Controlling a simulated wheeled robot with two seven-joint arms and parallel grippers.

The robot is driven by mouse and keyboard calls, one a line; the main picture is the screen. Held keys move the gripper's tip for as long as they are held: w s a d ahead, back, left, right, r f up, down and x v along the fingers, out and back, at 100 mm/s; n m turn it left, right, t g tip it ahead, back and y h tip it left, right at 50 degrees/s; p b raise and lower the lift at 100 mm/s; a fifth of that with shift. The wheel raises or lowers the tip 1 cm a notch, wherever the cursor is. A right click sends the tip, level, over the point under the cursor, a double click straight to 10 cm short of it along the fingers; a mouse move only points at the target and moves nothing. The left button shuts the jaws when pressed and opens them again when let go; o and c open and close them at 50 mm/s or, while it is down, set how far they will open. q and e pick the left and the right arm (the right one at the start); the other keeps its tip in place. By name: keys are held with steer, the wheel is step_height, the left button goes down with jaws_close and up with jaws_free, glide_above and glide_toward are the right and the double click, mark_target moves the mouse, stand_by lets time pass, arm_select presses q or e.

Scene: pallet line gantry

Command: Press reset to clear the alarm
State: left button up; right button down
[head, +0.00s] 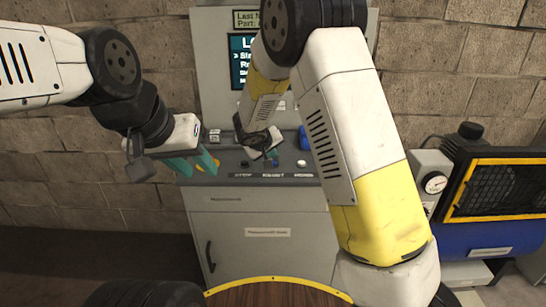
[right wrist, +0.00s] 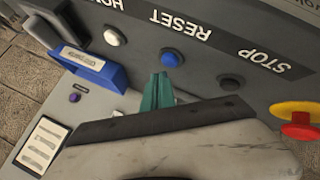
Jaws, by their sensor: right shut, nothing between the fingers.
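The blue reset button (right wrist: 172,57) sits on the grey console panel beside the RESET label (right wrist: 180,24) in the right wrist view. My right gripper (right wrist: 160,76) is shut and empty, its teal fingertips right by the button's edge. I cannot tell whether they touch it. In the head view the right gripper (head: 273,157) is over the console (head: 255,190), partly hidden by its own arm. My left gripper (head: 198,169) is open and empty at the console's left end, its teal fingers apart. The alarm screen (head: 240,62) is partly covered by my right arm.
A black STOP button (right wrist: 229,82) and a white HOME button (right wrist: 115,37) flank the reset button. A red emergency stop (right wrist: 301,127) with a yellow base stands beyond STOP. A blue holder (right wrist: 95,68) rises near HOME. A blue compressor (head: 480,237) stands at the right.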

steer(key=shift+f, duration=0.15)
steer(key=shift+f, duration=0.25)
steer(key=shift+f, duration=0.45)
stand_by(0.6)
steer(key=shift+r, duration=0.85)
steer(key=shift+r, duration=2.55)
